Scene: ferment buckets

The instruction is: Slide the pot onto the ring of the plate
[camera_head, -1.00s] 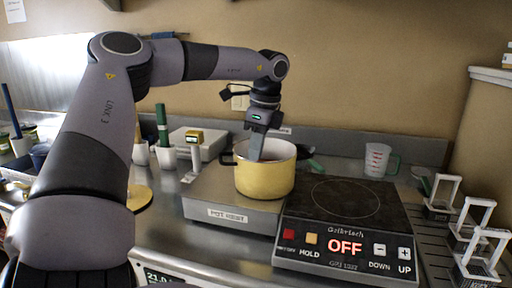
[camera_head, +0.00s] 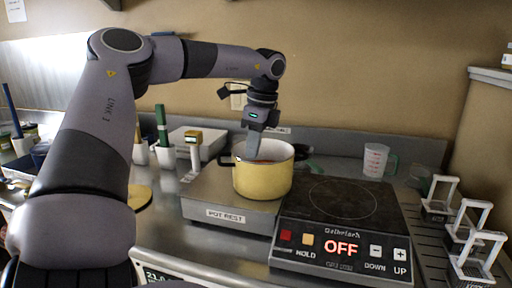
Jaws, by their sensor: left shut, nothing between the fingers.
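A yellow pot (camera_head: 263,180) with a white inside and a dark handle stands upright on the steel block marked POT REST (camera_head: 212,214). The black plate (camera_head: 345,232) is to its right, with a thin ring (camera_head: 342,200) on its top and a display reading OFF. The ring is bare. My right gripper is not in view.
A measuring cup (camera_head: 376,160) stands behind the plate. Several white-framed stands (camera_head: 476,255) are at the right on a ribbed drainer. A scale with a post (camera_head: 194,150) and white cups (camera_head: 165,155) are behind left. The wall closes off the back.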

